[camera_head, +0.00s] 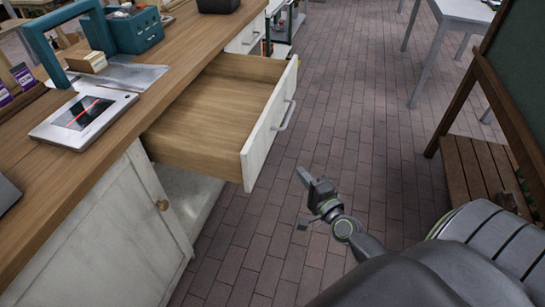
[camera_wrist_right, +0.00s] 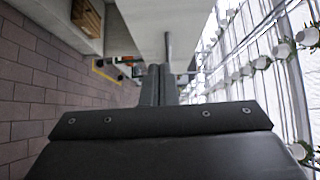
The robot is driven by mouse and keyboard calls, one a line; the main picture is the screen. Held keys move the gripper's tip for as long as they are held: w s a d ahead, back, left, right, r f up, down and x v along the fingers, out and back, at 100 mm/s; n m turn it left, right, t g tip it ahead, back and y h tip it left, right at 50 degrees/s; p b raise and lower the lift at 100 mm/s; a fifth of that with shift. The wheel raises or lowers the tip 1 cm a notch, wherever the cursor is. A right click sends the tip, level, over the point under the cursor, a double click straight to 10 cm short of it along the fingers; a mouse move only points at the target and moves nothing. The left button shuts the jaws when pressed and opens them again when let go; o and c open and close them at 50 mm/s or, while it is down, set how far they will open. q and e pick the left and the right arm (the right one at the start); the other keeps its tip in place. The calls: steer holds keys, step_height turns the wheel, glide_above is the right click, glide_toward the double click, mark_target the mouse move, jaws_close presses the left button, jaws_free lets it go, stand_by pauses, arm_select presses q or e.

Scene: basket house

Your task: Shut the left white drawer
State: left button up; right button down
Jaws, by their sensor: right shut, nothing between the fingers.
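The white drawer (camera_head: 262,140) is pulled far out of the wooden-topped counter. Its wooden inside is empty, and a metal handle (camera_head: 286,114) is on its white front. My right gripper (camera_head: 304,178) is shut and empty. It is in front of the drawer front, low and to its right in the head view, with a gap between them. In the right wrist view the shut fingers (camera_wrist_right: 158,84) point toward a pale panel (camera_wrist_right: 146,25) with a grey bar, which looks like the drawer front and handle. My left gripper is out of view.
The counter (camera_head: 60,208) carries a white device (camera_head: 84,118), a teal basket (camera_head: 135,30) and other goods. A cabinet door (camera_head: 105,235) with a round knob is below. Another white drawer (camera_head: 245,38) lies farther back. A wooden stand (camera_head: 480,165) is at right; the brick floor between is clear.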

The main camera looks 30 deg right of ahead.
glide_toward(266, 141)
steer(key=w+d, duration=0.3)
steer(key=shift+w+a+p, duration=0.55)
steer(key=shift+w+a, duration=0.65)
steer(key=shift+w, duration=0.2)
